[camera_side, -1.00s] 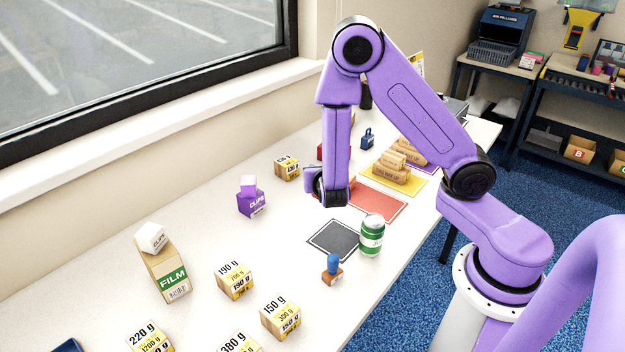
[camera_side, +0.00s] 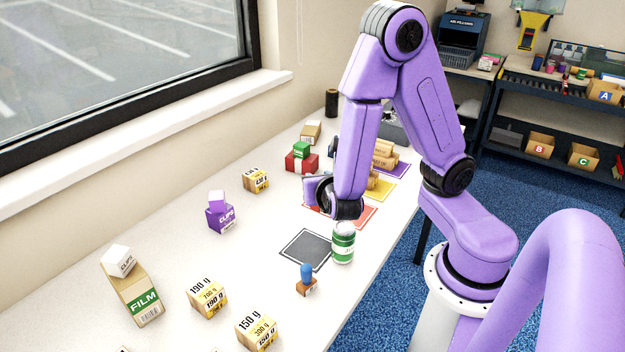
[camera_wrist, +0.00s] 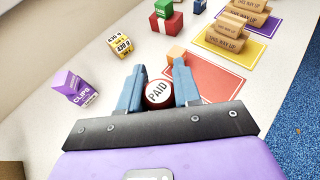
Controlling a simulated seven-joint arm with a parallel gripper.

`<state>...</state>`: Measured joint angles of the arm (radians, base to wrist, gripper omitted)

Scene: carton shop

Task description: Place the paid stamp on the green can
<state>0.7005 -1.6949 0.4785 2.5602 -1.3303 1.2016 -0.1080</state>
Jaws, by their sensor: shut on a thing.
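The paid stamp (camera_wrist: 158,94), with a round red top lettered PAID, is between the blue fingers of my gripper (camera_wrist: 158,92) in the wrist view. The fingers are shut on it. In the side view my gripper's fingers and the stamp are hidden behind my wrist, which shows above and behind the green can. The green can (camera_side: 343,243), with a white band, stands upright at the right corner of the dark grey mat (camera_side: 306,249). The can is out of the wrist view.
A blue-handled stamp (camera_side: 307,279) stands just in front of the can. A purple clips box (camera_side: 220,217) and weight-marked boxes (camera_side: 208,298) stand to the left.

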